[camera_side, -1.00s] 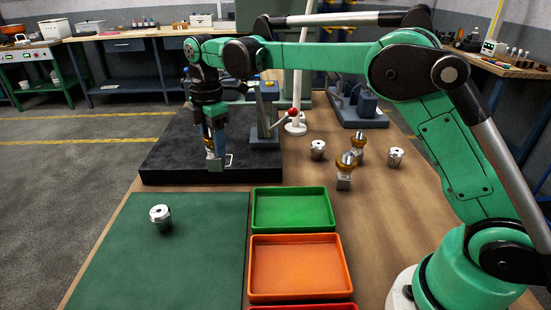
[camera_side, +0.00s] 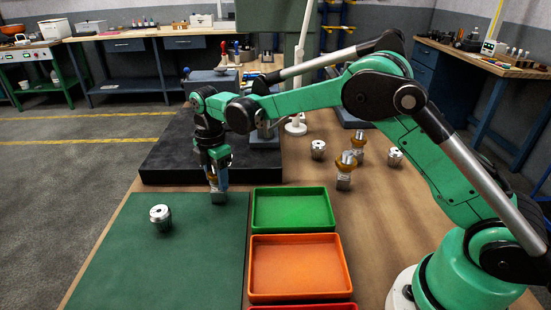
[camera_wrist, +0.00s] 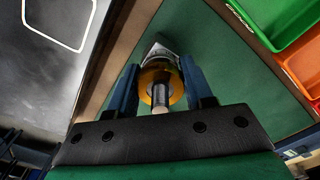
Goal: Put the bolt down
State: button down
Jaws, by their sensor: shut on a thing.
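My gripper (camera_side: 216,178) is shut on a bolt (camera_wrist: 160,82), whose brass-coloured collar and silver shank show between the blue fingers in the wrist view. In the side view, the bolt's grey metal lower end (camera_side: 218,197) shows below the fingers, pointing down, at the far edge of the green mat (camera_side: 200,265). I cannot tell whether it touches the mat. Part of the bolt is hidden by the fingers. Two similar brass-and-silver pieces (camera_side: 344,171) stand on the wooden table to the right.
A green tray (camera_side: 292,209) and an orange tray (camera_side: 299,267) lie to the mat's right. A black slab (camera_side: 165,165) lies behind. The mat's front is clear.

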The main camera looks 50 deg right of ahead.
jog(key=shift+c, duration=1.7)
grip_release()
jog(key=shift+f, duration=0.1)
notch_tip(320, 180, up, 11)
jog(key=shift+r, duration=0.7)
jog(key=s+d+r+m+t, duration=0.1)
jog(key=s+d+m+t, duration=0.1)
jog(key=s+m, duration=0.4)
jog(key=s+d+r+m+t, duration=0.1)
jog(key=s+d+m+t, duration=0.15)
jog(key=s+m, duration=0.35)
jog(key=s+f+m+t, duration=0.2)
jog(key=s+f+m, duration=0.2)
jog(key=s+m, duration=0.2)
jog(key=shift+s+d+f+t, duration=0.25)
jog(key=shift+d+f+t, duration=0.1)
jog(key=shift+d+f, duration=0.05)
